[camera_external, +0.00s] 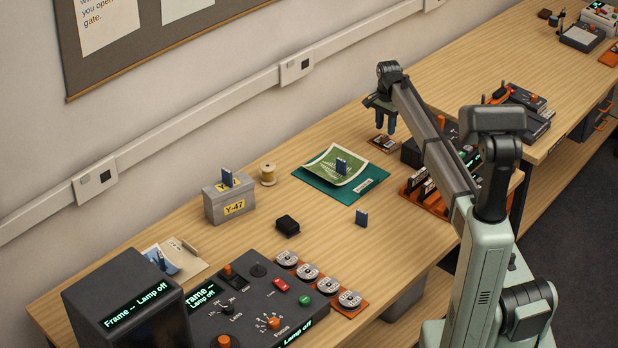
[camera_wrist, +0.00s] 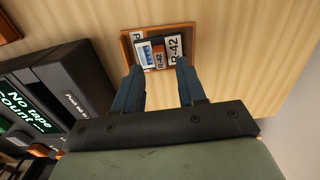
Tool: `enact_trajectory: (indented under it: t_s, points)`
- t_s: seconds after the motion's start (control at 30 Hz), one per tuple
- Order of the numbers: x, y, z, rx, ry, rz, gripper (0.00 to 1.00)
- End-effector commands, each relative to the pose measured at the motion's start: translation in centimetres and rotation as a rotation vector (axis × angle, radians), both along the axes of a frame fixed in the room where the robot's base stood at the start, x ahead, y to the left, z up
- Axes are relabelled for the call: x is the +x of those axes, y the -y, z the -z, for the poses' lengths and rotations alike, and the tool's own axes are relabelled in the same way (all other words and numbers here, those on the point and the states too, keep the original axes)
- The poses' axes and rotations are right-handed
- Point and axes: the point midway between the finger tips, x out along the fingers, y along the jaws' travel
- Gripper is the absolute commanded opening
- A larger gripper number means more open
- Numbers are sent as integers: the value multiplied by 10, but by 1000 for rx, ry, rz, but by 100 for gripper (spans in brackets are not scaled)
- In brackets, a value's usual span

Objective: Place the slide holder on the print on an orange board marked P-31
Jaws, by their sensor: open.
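My gripper (camera_external: 385,124) is open and empty above a small orange-brown board (camera_external: 384,144) at the back of the bench. In the wrist view this board (camera_wrist: 126,48) lies beyond the open fingertips (camera_wrist: 159,72); it bears a small blue-and-white picture and labels reading R-42. I can read no P-31 mark. Small blue upright pieces, possibly slide holders, stand in several places: one on the bare bench (camera_external: 361,217), one on a green print (camera_external: 336,168) on a teal board (camera_external: 318,188), one at the top of the grey Y-47 box (camera_external: 227,177), one on a bluish print (camera_external: 170,263) at left.
A black block (camera_external: 287,226) and a wooden spool (camera_external: 267,174) stand mid-bench. A dark control console (camera_external: 262,300) fills the front left. A dark device reading "No tape" (camera_wrist: 70,85) stands left of the fingers in the wrist view. Bare bench lies around the single blue piece.

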Motion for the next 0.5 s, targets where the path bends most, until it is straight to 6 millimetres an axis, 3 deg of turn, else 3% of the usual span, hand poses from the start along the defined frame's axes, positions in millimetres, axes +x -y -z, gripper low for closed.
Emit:
enact_trajectory:
  t_s: [0.2,0.5]
  points:
    - [1,0,-44,0,1,0,40]
    - [0,0,-78,0,0,0,40]
